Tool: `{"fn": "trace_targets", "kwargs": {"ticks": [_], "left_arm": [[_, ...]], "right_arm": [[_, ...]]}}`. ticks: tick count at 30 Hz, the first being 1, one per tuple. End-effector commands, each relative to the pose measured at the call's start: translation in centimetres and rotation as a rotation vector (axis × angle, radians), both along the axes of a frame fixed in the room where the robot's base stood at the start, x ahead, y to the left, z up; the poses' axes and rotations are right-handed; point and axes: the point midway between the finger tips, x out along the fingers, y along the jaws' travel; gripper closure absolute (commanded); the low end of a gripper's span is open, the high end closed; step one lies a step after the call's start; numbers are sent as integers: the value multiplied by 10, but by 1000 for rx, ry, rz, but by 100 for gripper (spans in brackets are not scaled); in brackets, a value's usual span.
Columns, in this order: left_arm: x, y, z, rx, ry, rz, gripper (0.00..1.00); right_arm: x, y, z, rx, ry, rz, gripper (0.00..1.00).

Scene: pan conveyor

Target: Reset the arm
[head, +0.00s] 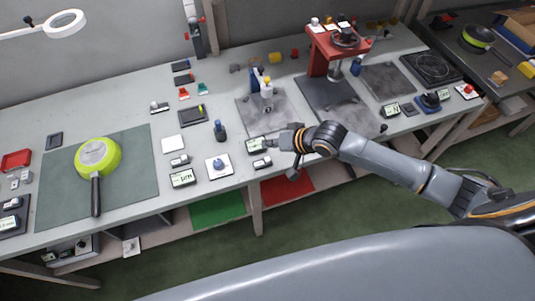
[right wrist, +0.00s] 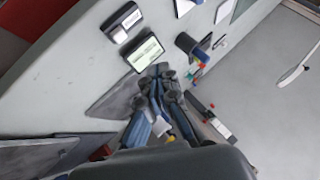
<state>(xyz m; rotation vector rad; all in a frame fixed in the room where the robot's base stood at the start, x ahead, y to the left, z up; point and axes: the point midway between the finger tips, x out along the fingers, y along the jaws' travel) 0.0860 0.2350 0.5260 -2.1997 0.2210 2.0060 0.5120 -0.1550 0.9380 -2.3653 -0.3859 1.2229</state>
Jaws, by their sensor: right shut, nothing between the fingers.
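My right arm (head: 400,168) reaches in from the right side of the head view, across the front edge of the long grey worktable (head: 130,92). Its gripper (head: 272,143) is shut and empty, above the front middle of the table, beside a small display box (head: 255,145). The right wrist view shows the shut fingers (right wrist: 160,72) with nothing held, and a display box (right wrist: 145,53) close to their tips. I cannot tell the exact gap between them. My left gripper is in neither view.
A green pan (head: 98,156) lies on a dark mat at left. A red press (head: 325,45) stands behind my right arm. A small bottle (head: 219,130) and a white-based device (head: 217,166) are left of the gripper. A second green pan (head: 478,38) is at far right.

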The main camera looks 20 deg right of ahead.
Motion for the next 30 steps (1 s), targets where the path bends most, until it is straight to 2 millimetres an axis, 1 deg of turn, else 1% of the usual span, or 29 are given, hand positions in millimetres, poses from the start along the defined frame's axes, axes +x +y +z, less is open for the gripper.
{"fn": "trace_targets", "kwargs": {"ticks": [23,26,29,30], "left_arm": [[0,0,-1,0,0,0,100],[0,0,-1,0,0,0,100],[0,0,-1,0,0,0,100],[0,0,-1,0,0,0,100]], "right_arm": [[0,1,-1,-1,0,1,100],[-10,10,-3,-9,0,24,100],[-35,32,-4,-48,-7,87,100],[-49,42,-3,-75,-14,118,100]]}}
